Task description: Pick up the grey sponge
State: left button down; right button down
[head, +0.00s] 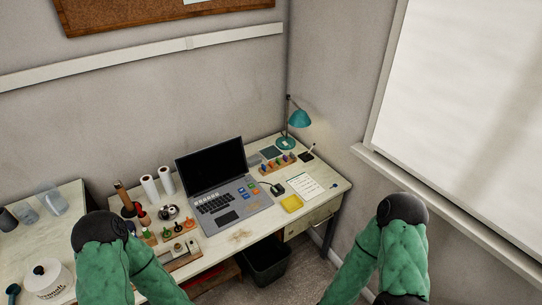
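I cannot make out the grey sponge for certain. A small flat grey piece (254,160) lies behind the laptop's right side on the desk (240,238), but it is too small to tell what it is. A dark grey-teal square (271,153) lies beside it. Both of my green-sleeved arms show at the bottom of the head view, with dark joints raised. Neither gripper is in view. My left arm hides part of the desk's front left.
An open laptop (229,206) takes up the desk's middle. A teal lamp (298,117) stands at the back right. A yellow square (291,203) and a paper sheet (305,187) lie right. Stamps and white rolls (150,187) stand left. A black bin (267,262) is below.

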aim_at(252, 160)
jog(key=i+j+z, duration=0.1)
jog(key=z, duration=0.3)
jog(key=i+j+z, duration=0.45)
jog(key=z, duration=0.3)
jog(key=i+j+z, duration=0.1)
jog(key=j+z, duration=0.25)
jog(key=l, duration=0.1)
